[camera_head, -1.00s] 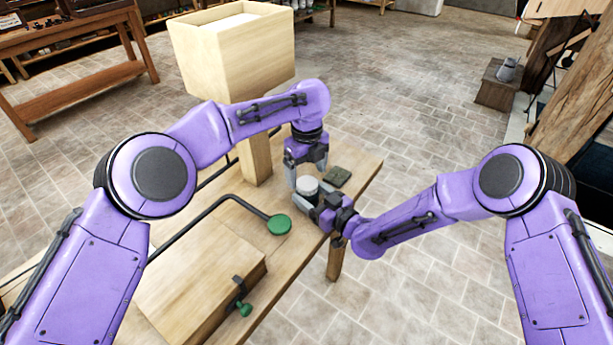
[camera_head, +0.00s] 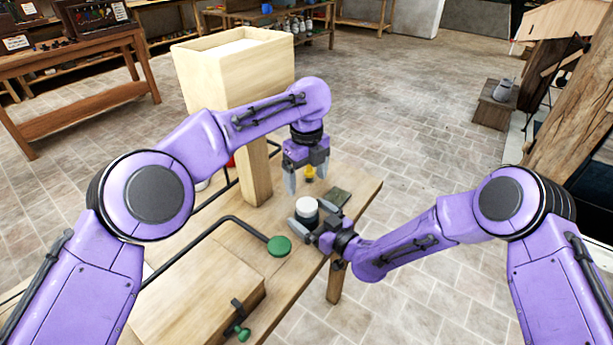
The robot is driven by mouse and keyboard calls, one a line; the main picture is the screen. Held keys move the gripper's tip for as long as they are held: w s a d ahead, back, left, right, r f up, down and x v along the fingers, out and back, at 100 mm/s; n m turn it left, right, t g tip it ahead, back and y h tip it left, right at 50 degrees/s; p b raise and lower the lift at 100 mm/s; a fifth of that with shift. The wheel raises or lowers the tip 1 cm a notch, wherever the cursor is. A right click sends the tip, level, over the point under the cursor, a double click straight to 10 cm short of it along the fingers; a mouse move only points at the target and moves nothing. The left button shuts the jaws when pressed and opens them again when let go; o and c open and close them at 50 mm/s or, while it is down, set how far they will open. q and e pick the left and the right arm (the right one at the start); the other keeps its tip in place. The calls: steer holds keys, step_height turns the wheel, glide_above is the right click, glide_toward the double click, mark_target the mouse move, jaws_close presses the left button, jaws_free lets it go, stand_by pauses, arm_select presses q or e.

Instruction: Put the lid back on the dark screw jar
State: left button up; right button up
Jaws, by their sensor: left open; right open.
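The dark screw jar (camera_head: 305,220) stands upright near the right end of the wooden bench. A pale round lid (camera_head: 306,205) sits on its top and looks level; whether it is screwed tight cannot be told. My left gripper (camera_head: 306,184) is open and empty, pointing down above and slightly behind the lid, apart from it. My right gripper (camera_head: 309,221) is open and low at the jar's right side, its fingers on either side of the jar. Whether they touch it cannot be told. The jar's lower part is partly hidden by these fingers.
A dark flat pad (camera_head: 340,197) lies right of the jar. A small yellow thing (camera_head: 309,173) is behind my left gripper. A bent dark rod with a green knob (camera_head: 279,246) lies left of the jar. A wooden hopper (camera_head: 225,80) on a post rises behind.

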arm_select(q)
step_height(320, 180, down, 2)
steer(key=shift+f+b, duration=0.25)
steer(key=shift+b, duration=0.95)
arm_select(e)
steer(key=v, duration=1)
steer(key=shift+s+d, duration=0.2)
